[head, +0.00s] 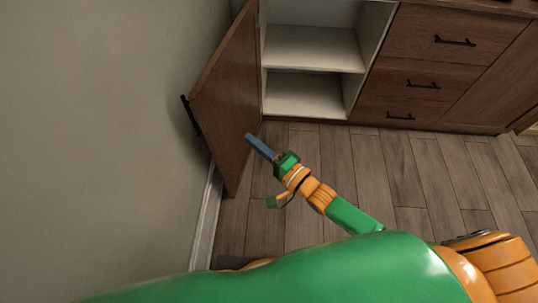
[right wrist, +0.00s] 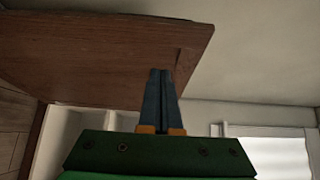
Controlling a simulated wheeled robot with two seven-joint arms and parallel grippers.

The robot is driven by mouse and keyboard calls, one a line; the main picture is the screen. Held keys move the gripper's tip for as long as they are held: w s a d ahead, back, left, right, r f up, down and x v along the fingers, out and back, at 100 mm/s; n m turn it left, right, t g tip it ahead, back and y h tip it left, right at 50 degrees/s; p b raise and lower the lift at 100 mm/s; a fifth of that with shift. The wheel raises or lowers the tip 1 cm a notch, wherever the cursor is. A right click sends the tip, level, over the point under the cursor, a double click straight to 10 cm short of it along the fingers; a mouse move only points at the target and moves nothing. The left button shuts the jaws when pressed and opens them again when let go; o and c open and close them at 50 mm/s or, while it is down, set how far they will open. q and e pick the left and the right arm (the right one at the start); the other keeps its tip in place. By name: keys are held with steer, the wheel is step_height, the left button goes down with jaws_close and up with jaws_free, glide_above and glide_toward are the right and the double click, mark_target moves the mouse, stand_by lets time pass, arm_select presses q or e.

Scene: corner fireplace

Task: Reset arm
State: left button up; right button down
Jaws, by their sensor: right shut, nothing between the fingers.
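My right gripper (head: 249,138) reaches out over the floor toward the inner side of an open brown cabinet door (head: 226,95). Its blue fingers are together with nothing between them. In the right wrist view the shut fingers (right wrist: 160,72) show in front of the brown door panel (right wrist: 95,60); whether they touch it I cannot tell. The door stands swung wide to the left, with a black handle (head: 191,115) on its outer edge. My left gripper is not in view.
The open cabinet (head: 312,92) has pale, empty-looking shelves. Drawers with black handles (head: 423,85) stand to its right. A plain wall (head: 90,130) closes the left side. The wooden floor (head: 420,170) is clear in front of the drawers.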

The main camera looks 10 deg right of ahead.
steer(key=s+d, duration=0.1)
steer(key=s, duration=0.5)
steer(key=s+d+f+n+g+h, duration=0.2)
steer(key=s+d+f+h, duration=0.15)
steer(key=f, duration=0.45)
steer(key=s+d+f+n+g+h, duration=0.2)
steer(key=d+f+n, duration=0.15)
steer(key=f, duration=0.45)
steer(key=s+d+f+n+g+h, duration=0.2)
steer(key=d+f+h, duration=0.15)
steer(key=f, duration=0.35)
steer(key=s+d+f+n+g, duration=0.35)
steer(key=s+f, duration=0.35)
steer(key=s, duration=0.3)
steer(key=s+f+n+g+h, duration=0.1)
steer(key=s+f+n+g, duration=0.2)
steer(key=s, duration=0.7)
step_height(320, 180, up, 15)
steer(key=g+p, duration=0.1)
steer(key=p, duration=1.4)
steer(key=shift+a+m, duration=0.15)
steer(key=shift+m, duration=0.15)
